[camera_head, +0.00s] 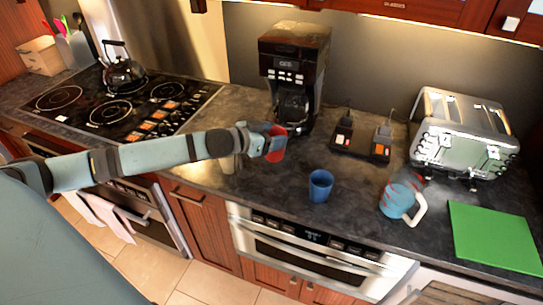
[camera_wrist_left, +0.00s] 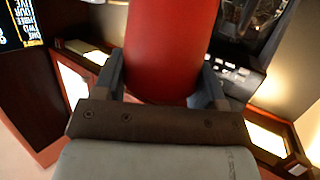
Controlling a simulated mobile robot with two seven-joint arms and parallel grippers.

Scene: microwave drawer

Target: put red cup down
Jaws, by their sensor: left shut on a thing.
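The red cup (camera_head: 277,146) is in my left gripper (camera_head: 268,139), above the dark counter in front of the coffee maker. In the left wrist view the red cup (camera_wrist_left: 168,50) fills the space between the two fingers of my left gripper (camera_wrist_left: 165,85), which are shut on its sides. The cup's base and its exact height above the counter are hard to tell in the head view, as the gripper covers part of it. My right gripper is not in view.
A blue cup (camera_head: 320,185) stands on the counter (camera_head: 262,190) to the right. Further right are a blue-and-red mug (camera_head: 398,199), a green board (camera_head: 497,237) and a toaster (camera_head: 464,135). The coffee maker (camera_head: 293,75) stands behind. A stove with a kettle (camera_head: 122,72) is at left.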

